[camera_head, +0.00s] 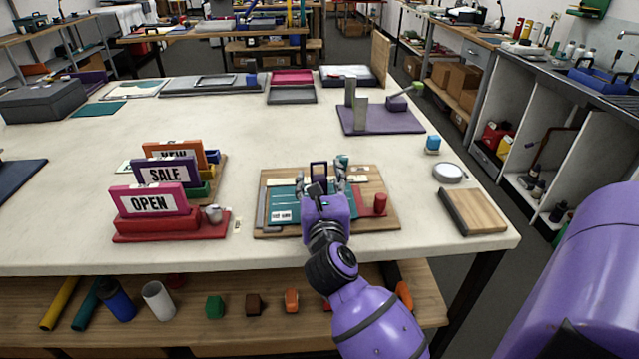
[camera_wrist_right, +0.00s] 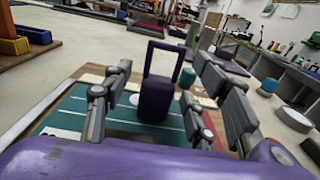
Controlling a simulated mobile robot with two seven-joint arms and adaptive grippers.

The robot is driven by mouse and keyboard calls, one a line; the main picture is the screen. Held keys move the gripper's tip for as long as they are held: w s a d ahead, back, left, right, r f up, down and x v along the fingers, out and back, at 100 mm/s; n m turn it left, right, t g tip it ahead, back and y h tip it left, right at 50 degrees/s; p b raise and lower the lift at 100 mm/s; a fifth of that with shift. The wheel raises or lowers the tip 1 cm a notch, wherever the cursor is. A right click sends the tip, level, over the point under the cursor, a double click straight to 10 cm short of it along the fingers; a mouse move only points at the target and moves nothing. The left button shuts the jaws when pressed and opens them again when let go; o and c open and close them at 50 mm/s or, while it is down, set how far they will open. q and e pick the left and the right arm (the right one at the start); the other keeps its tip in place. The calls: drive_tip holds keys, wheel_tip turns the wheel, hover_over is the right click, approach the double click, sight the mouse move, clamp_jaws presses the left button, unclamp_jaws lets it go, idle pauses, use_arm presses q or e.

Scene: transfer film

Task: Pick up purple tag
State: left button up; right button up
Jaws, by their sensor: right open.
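The purple tag (camera_wrist_right: 156,98), a dark purple block with a tall loop handle, stands upright on the teal panel in the wrist view. In the head view its loop (camera_head: 318,167) shows just beyond my right gripper, which hides its lower part. My right gripper (camera_head: 327,178) is open over the wooden board. In the wrist view the open fingers (camera_wrist_right: 163,84) stand to either side of the tag, with gaps between them and it. I cannot tell how deep the tag lies between the fingers. My left gripper is not in view.
Sign stands, including a pink OPEN sign (camera_head: 149,201), are to the left. A wood block (camera_head: 474,211) and a round white-topped dish (camera_head: 449,172) are to the right.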

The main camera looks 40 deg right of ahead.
drive_tip(key=shift+x, duration=0.85)
drive_tip(key=shift+c, duration=0.5)
drive_tip(key=c, duration=1.1)
drive_tip(key=shift+o, duration=0.2)
drive_tip(key=shift+r, duration=0.1)
